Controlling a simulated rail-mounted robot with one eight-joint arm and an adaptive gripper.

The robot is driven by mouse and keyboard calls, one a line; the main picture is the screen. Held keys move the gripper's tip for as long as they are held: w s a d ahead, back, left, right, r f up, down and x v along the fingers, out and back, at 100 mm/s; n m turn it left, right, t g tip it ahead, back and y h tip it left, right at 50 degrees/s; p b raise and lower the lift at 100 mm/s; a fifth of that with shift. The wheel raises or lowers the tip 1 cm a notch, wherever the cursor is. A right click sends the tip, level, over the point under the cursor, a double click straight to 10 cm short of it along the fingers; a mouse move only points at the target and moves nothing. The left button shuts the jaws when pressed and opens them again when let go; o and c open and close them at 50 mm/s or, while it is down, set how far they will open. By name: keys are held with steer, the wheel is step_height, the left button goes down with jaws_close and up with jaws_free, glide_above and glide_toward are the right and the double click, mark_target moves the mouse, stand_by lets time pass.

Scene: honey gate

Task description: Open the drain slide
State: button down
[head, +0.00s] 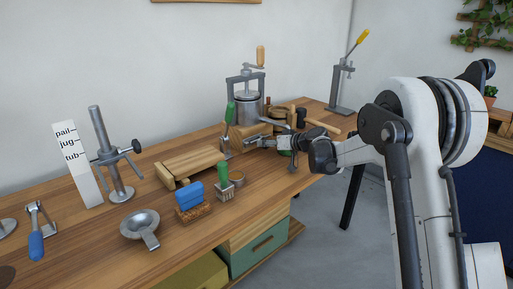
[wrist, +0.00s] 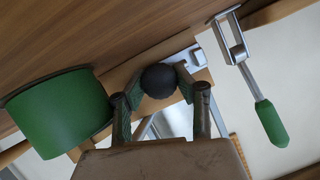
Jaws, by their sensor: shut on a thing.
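In the wrist view a dark round knob (wrist: 158,79) sits between the two fingertips of my gripper (wrist: 160,90), which is shut on it. A pale metal strip (wrist: 188,58) shows just behind the knob and seems to be part of the slide; how far the slide is drawn out cannot be told. In the head view my gripper (head: 284,143) is at the bench's right part, in front of the metal honey drum (head: 247,108). The knob is hidden there by my gripper.
On the bench (head: 95,240) stand a wooden box (head: 190,163), a blue-topped brush (head: 190,196) and a metal stand (head: 110,155).

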steer(key=c, duration=1.3)
jaws_free()
steer(key=shift+o, duration=0.2)
steer(key=shift+p+v, duration=0.4)
steer(key=shift+v, duration=3.1)
steer(key=shift+s, duration=0.1)
